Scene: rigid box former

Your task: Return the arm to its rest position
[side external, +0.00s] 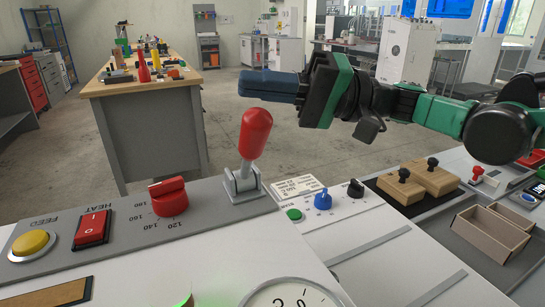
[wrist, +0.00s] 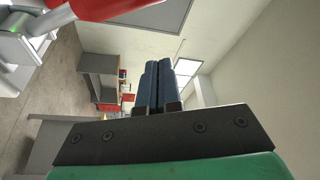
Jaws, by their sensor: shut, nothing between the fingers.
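My gripper (side external: 270,86) is at the end of my black and green arm, which reaches in from the right in the side external view. It is held level in the air, above and a little behind the red-handled lever (side external: 256,133), with a visible gap in the picture. In the wrist view my gripper's dark blue fingers (wrist: 158,84) lie side by side, closed together, with nothing between them. The red lever knob also shows at the top left of the wrist view (wrist: 100,8), close to the camera.
The machine panel carries a red knob (side external: 169,197), a red rocker switch (side external: 92,229) and a yellow button (side external: 31,244). Two wooden blocks with black knobs (side external: 429,177) and an open cardboard box (side external: 490,233) sit at the right. A workbench (side external: 150,112) stands behind.

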